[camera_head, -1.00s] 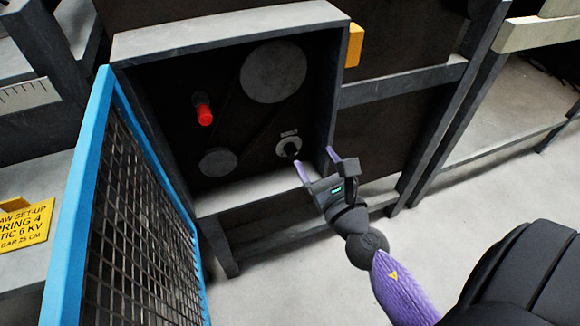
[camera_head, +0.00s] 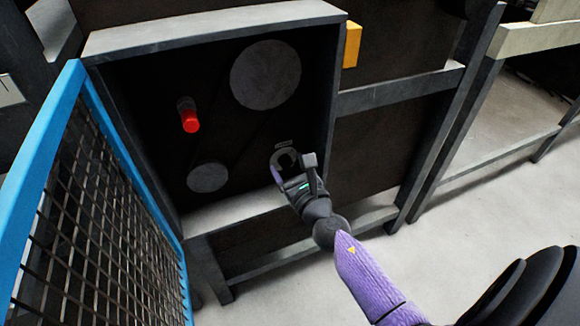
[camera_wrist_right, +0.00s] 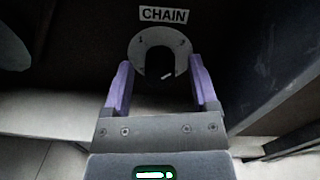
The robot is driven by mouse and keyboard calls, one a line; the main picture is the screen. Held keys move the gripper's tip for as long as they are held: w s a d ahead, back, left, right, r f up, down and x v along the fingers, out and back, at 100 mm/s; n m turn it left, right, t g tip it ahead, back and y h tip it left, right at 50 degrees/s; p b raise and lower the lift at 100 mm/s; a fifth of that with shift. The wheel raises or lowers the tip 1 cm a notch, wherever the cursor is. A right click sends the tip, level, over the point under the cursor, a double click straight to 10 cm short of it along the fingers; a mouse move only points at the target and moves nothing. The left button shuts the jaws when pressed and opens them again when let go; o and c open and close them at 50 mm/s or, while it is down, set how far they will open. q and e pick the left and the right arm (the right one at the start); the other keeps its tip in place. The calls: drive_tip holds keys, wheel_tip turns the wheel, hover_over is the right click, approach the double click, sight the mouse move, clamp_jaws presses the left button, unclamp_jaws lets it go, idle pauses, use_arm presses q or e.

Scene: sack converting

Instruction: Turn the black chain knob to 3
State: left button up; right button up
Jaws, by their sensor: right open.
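The black chain knob (camera_wrist_right: 160,63) sits on a round pale grey dial (camera_wrist_right: 160,35) under a white CHAIN label (camera_wrist_right: 167,15). A small white mark shows near the knob's lower edge, a little right of centre. My right gripper (camera_wrist_right: 160,82) is open, with one purple finger on each side of the knob. I cannot tell whether the fingers touch it. In the head view my right gripper (camera_head: 291,170) partly covers the dial (camera_head: 275,157). My left gripper is not in view.
The dial is inside a dark grey-framed box (camera_head: 210,22). A red knob (camera_head: 190,121) and two grey discs (camera_head: 266,74) (camera_head: 208,178) are on its back panel. A blue-framed mesh door (camera_head: 45,125) stands open at left. A yellow block (camera_head: 352,45) is on the box's right side.

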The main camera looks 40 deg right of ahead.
drive_tip(key=c, duration=0.6)
clamp_jaws()
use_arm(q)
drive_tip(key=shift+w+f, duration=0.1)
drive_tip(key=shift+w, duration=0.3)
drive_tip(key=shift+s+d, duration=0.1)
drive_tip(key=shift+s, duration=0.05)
